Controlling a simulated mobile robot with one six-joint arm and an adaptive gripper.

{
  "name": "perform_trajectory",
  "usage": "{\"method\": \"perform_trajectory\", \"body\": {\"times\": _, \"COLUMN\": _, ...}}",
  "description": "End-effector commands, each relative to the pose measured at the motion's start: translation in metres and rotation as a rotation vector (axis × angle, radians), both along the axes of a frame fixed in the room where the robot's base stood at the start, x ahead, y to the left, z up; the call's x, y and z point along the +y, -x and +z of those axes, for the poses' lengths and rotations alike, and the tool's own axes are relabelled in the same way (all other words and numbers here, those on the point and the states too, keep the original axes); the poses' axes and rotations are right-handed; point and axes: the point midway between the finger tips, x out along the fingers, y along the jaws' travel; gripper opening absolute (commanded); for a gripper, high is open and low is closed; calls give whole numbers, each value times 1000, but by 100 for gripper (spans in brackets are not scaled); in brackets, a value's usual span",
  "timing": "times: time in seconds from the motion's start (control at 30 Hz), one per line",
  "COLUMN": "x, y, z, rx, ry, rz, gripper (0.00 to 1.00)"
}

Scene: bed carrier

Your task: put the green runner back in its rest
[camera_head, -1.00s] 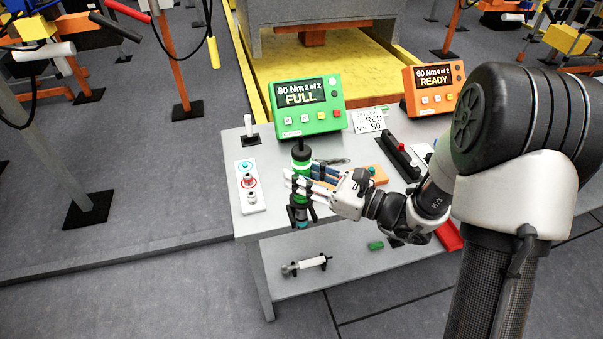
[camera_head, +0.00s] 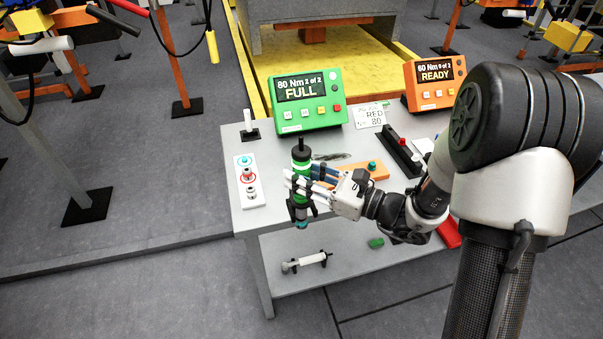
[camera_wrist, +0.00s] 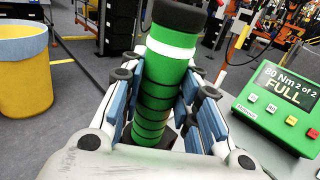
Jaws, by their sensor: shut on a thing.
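The green runner (camera_head: 300,187) is a green upright cylinder with a black top and a teal lower tip. My gripper (camera_head: 297,182) is shut around its middle from the right. In the wrist view the runner (camera_wrist: 168,75) stands between the blue-padded fingers of my gripper (camera_wrist: 165,105), slightly tilted in the picture. A black forked holder (camera_head: 291,209), which looks like the rest, is at the bench's front edge around the runner's lower part. The teal tip shows below it. Whether the runner is seated there I cannot tell.
A green box reading FULL (camera_head: 307,118) and an orange box reading READY (camera_head: 413,103) stand behind. A white strip with round sockets (camera_head: 241,188) lies left of the runner. An orange block (camera_head: 376,173) is close behind my gripper. A silver tool (camera_head: 305,261) lies on the lower shelf.

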Motion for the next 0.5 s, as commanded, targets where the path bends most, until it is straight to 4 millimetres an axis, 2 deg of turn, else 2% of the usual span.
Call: {"method": "perform_trajectory", "body": {"times": 0.5, "x": 0, "y": 0, "z": -10, "rx": -5, "ry": -3, "rz": 0, "gripper": 0}}
